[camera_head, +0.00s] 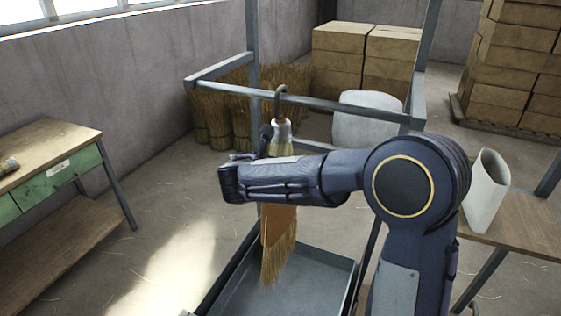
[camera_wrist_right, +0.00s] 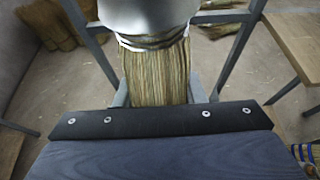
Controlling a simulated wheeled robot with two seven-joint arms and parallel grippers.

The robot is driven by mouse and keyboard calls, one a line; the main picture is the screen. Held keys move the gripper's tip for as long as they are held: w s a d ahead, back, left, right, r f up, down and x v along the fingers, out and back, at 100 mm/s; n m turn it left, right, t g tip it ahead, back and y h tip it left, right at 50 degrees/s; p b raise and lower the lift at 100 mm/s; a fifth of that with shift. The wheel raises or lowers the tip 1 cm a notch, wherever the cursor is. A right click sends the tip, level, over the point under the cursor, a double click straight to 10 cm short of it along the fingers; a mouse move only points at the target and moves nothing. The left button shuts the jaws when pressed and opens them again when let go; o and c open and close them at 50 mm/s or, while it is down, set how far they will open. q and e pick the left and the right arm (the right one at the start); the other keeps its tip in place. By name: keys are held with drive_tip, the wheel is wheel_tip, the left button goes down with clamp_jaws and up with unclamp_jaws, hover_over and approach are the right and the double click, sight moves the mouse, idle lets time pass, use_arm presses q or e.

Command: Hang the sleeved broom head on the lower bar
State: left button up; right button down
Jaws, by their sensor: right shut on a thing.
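The broom head (camera_head: 277,240) hangs upright in front of the rack, straw fanning downward, with a pale sleeve (camera_head: 282,131) and a dark curved hook at its top. The hook's bend is at the height of the lower bar (camera_head: 345,107) and overlaps it; I cannot tell whether it bears on the bar. My right gripper (camera_head: 261,148) is shut on the broom head just below the sleeve; my forearm hides the straw's middle. In the right wrist view the silvery sleeve (camera_wrist_right: 150,18) and straw (camera_wrist_right: 155,72) stand between the fingers. My left gripper is out of view.
A grey tray (camera_head: 258,302) lies below the broom head. A green-drawered bench (camera_head: 60,135) stands left. A wooden table (camera_head: 515,238) with a white container (camera_head: 487,190) stands right. Straw bundles (camera_head: 213,115), a white sack (camera_head: 366,122) and stacked boxes (camera_head: 340,50) are behind.

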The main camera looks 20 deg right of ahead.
drive_tip(key=c, duration=0.9)
unclamp_jaws()
drive_tip(key=shift+o, duration=0.2)
